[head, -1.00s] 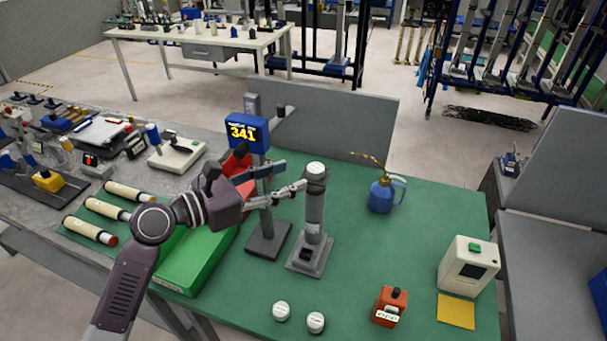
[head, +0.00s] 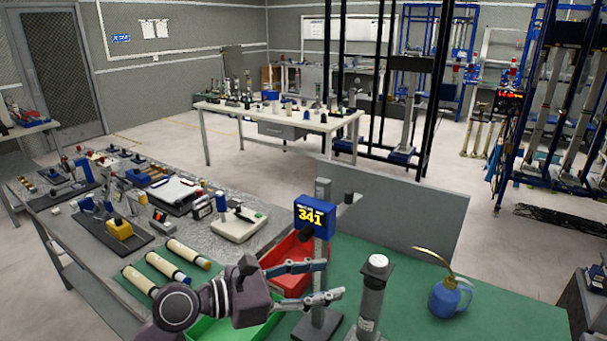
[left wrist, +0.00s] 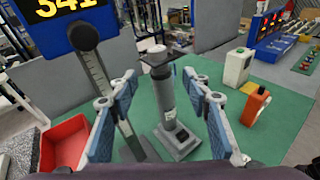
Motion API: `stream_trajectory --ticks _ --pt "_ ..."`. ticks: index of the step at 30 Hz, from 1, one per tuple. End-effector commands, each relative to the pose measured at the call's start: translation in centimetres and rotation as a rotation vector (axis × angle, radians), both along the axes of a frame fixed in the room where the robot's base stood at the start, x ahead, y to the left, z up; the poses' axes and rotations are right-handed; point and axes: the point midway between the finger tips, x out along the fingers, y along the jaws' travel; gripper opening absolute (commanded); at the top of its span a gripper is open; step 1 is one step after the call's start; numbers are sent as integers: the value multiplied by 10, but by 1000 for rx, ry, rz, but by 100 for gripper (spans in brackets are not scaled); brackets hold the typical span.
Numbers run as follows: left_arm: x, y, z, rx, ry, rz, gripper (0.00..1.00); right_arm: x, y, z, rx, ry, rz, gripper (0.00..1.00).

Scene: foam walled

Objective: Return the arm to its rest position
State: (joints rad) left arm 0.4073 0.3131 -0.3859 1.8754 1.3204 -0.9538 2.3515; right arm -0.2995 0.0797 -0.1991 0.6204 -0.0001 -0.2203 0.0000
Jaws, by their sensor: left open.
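My left gripper (head: 322,281) is in the lower middle of the head view, open and with nothing between its fingers. It is above the green bench top, in front of the height gauge with the blue display (head: 314,216) reading 341. The left wrist view shows both fingers (left wrist: 163,118) spread apart, with the grey cylinder on a stand (left wrist: 170,100) seen beyond the gap between them. In the head view that cylinder (head: 371,295) stands upright to the right of the fingers, apart from them. My right gripper is not in view.
A red bin (head: 288,262) and a green tray (head: 213,331) lie close behind and below the left gripper. A blue oil can (head: 450,298) stands to the right. A grey panel (head: 395,212) borders the bench's back. Cream cylinders (head: 161,267) lie at left.

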Motion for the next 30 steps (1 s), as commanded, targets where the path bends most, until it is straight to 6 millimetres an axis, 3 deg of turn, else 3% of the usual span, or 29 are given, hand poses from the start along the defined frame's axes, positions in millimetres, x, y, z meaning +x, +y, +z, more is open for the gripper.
stream_trajectory --ticks 8,14,18,24,30 --pt "-51 22 -98 451 -447 -105 45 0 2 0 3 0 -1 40" --pt "-94 61 -166 841 -759 -287 45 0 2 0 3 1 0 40" --pt "-129 99 -205 1101 -926 -482 45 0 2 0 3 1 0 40" --pt "-184 160 -244 1391 -1075 -840 45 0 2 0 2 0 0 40" --pt "-229 208 -260 1526 -1129 -1158 45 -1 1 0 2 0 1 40"
